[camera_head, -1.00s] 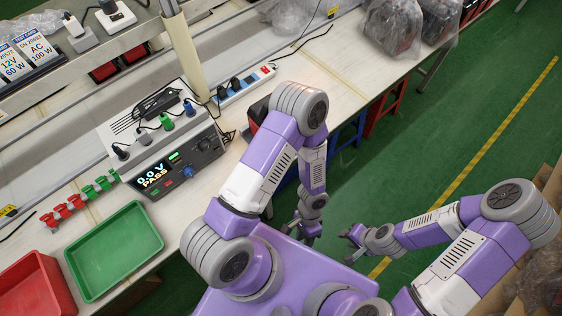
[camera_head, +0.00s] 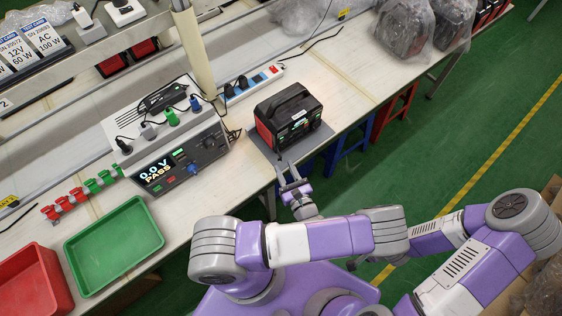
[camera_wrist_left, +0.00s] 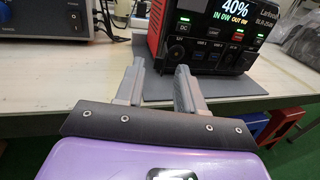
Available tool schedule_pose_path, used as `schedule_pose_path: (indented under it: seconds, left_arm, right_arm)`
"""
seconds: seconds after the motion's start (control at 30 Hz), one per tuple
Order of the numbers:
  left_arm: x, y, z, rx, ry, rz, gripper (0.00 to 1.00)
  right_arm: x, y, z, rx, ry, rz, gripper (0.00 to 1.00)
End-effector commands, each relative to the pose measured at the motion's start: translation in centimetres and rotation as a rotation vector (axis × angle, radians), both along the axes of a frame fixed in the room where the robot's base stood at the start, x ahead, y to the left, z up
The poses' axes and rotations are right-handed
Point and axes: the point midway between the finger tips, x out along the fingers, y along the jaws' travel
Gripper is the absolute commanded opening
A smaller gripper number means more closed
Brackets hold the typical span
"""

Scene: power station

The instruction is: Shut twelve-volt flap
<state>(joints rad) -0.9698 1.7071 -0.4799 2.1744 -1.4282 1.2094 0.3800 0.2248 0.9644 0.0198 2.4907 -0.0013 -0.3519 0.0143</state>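The power station (camera_head: 287,117), a black box with red sides and a top handle, stands on a grey mat (camera_head: 259,139) on the bench. In the left wrist view its front (camera_wrist_left: 212,57) shows a lit 40% display and a row of ports. My left gripper (camera_head: 288,168) is in front of the power station, low at the bench edge. In the left wrist view its two fingers (camera_wrist_left: 158,75) are apart with nothing between them. My right gripper (camera_head: 356,262) is mostly hidden behind my left arm.
A tester (camera_head: 180,160) reading 0.0V PASS stands left of the power station. A power strip (camera_head: 252,85) lies behind it. A green tray (camera_head: 150,218) and a red tray (camera_head: 66,290) are at left. Bagged units (camera_head: 405,35) stand at back right. Red and blue stools are below the bench.

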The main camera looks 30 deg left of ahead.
Motion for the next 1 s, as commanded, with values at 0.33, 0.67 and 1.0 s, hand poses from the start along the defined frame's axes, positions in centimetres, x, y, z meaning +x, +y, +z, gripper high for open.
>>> schedule_pose_path:
  seconds: [0.33, 0.67, 1.0]
  left_arm:
    - [2.0, 2.8, -0.1, -0.002, 0.003, 0.003, 0.38]
    - [2.0, 2.8, -0.1, -0.002, 0.003, 0.003, 0.24]
    - [2.0, 2.8, -0.1, -0.002, 0.002, 0.004, 0.0]
  right_arm:
    - [0.0, 0.0, -0.1, 0.0, 0.0, 0.0, 0.38]
    - [0.0, 0.0, -0.1, 0.0, 0.0, 0.0, 0.38]
    - [0.0, 0.0, -0.1, 0.0, 0.0, 0.0, 0.38]
